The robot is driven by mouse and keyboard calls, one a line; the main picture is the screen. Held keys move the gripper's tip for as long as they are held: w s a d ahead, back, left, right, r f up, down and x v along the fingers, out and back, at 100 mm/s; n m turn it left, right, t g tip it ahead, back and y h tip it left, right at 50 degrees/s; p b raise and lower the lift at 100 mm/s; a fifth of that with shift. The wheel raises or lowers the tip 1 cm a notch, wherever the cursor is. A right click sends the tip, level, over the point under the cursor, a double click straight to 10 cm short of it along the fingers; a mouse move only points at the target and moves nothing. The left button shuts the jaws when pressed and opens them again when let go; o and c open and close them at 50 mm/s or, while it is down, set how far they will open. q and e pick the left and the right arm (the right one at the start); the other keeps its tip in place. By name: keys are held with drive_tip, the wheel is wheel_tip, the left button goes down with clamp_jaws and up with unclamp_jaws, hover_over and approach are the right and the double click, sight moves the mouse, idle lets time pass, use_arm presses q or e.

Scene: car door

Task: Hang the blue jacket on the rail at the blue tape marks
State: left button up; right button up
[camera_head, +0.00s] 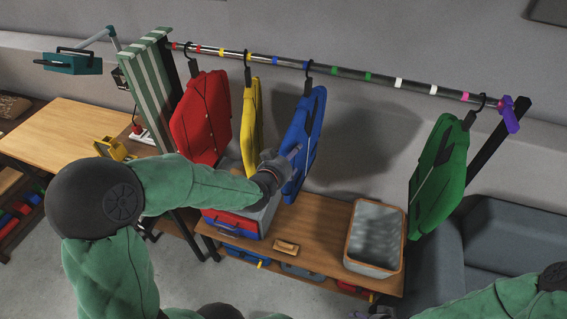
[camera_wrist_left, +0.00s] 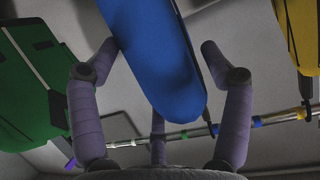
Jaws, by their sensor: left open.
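The blue jacket (camera_head: 305,125) hangs on its hanger from the rail (camera_head: 350,73), with the hook at the right-hand one of the two blue tape marks (camera_head: 277,60). My left gripper (camera_head: 291,158) is at the jacket's lower left side. In the left wrist view the blue jacket (camera_wrist_left: 160,60) is between the spread fingers of my left gripper (camera_wrist_left: 160,50), and the fingers look apart from the cloth. My right arm enters at the lower right; a small grey part at the bottom edge may be its gripper (camera_head: 381,313), mostly cut off.
Red (camera_head: 200,115) and yellow (camera_head: 251,120) jackets hang to the left, a green jacket (camera_head: 440,175) at the far right end. Below stand a bench (camera_head: 315,235), a grey bin (camera_head: 374,238) and a brush (camera_head: 286,247). The rail between blue and green jackets is free.

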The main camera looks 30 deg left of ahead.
use_arm(q)
drive_tip(key=shift+x, duration=0.9)
clamp_jaws()
drive_tip(key=shift+r, duration=0.1)
drive_tip(key=shift+r, duration=0.1)
